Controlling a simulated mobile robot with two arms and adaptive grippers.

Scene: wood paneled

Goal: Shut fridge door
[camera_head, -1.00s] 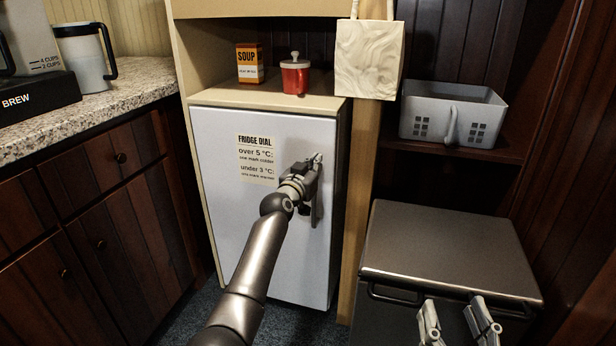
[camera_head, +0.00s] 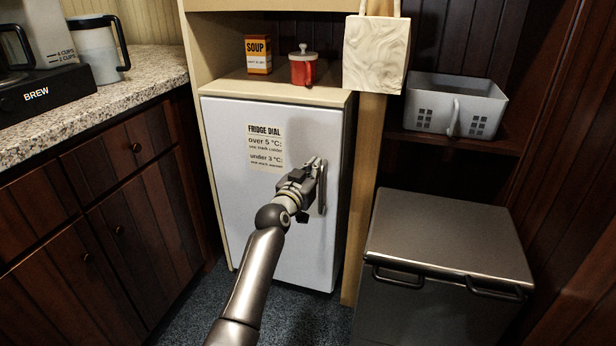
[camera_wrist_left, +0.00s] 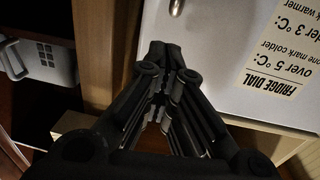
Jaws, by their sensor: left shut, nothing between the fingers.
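The white fridge door (camera_head: 225,190) stands under a pale wooden shelf. It looks shut or nearly shut; I cannot tell whether a thin gap remains along its right edge. Its upright handle (camera_head: 322,192) is near the right edge. My left gripper (camera_head: 316,170) is shut and empty, in front of the door and beside the handle, partly covering it. In the left wrist view the shut fingers (camera_wrist_left: 165,52) point at the door (camera_wrist_left: 225,50), with part of the handle (camera_wrist_left: 177,6) beyond them. Whether they touch is hidden. My right gripper is not in view.
A soup box (camera_head: 258,55) and a red lidded pot (camera_head: 303,68) stand on the shelf above. A wooden post (camera_head: 362,200) and a dark lidded chest (camera_head: 445,235) are to the right, a grey basket (camera_head: 455,107) behind. A counter (camera_head: 150,85) flanks the left. Carpet (camera_head: 275,315) lies before the door.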

